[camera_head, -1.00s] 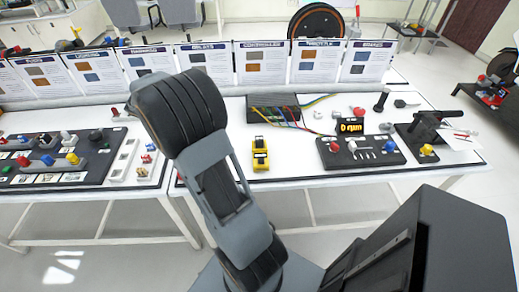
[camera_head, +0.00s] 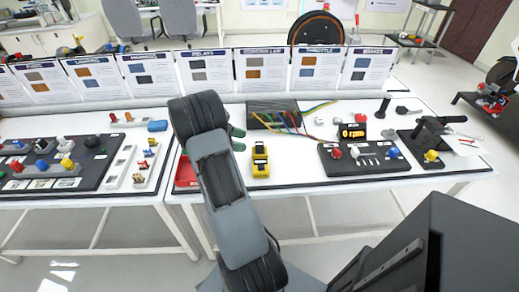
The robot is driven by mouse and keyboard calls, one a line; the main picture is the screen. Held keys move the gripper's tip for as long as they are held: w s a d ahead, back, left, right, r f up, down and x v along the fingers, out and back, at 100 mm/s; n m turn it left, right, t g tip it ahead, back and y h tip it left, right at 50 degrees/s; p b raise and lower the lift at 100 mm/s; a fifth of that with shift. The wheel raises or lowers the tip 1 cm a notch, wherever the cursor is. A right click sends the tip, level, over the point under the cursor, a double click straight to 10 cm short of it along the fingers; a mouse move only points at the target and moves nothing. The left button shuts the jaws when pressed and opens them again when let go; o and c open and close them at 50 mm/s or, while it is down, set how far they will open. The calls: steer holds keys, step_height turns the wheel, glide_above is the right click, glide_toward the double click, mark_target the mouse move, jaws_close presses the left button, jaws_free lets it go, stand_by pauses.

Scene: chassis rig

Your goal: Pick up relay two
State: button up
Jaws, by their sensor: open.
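I cannot pick out relay two with certainty. A relays poster (camera_head: 207,68) stands at the back of the benches. A white tray (camera_head: 118,182) on the left bench holds small red, blue, yellow and brass-coloured parts, too small to identify. My arm rises in the middle of the view, and its upper link covers part of the right bench. My gripper does not show clearly and appears hidden behind the arm. Small dark green pieces (camera_head: 238,146) show just right of the arm, and I cannot tell what they are.
A yellow meter (camera_head: 260,161) stands right of the arm. Behind it is a black box (camera_head: 262,113) with coloured wires. A black control panel (camera_head: 345,164) lies farther right. A red tray (camera_head: 184,177) and a blue part (camera_head: 158,126) lie left of the arm.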

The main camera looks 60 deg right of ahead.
mark_target(256, 144)
steer(key=shift+x, duration=2.85)
steer(key=shift+s, duration=0.1)
steer(key=shift+c, duration=0.4)
steer(key=c, duration=1)
steer(key=shift+r, duration=0.15)
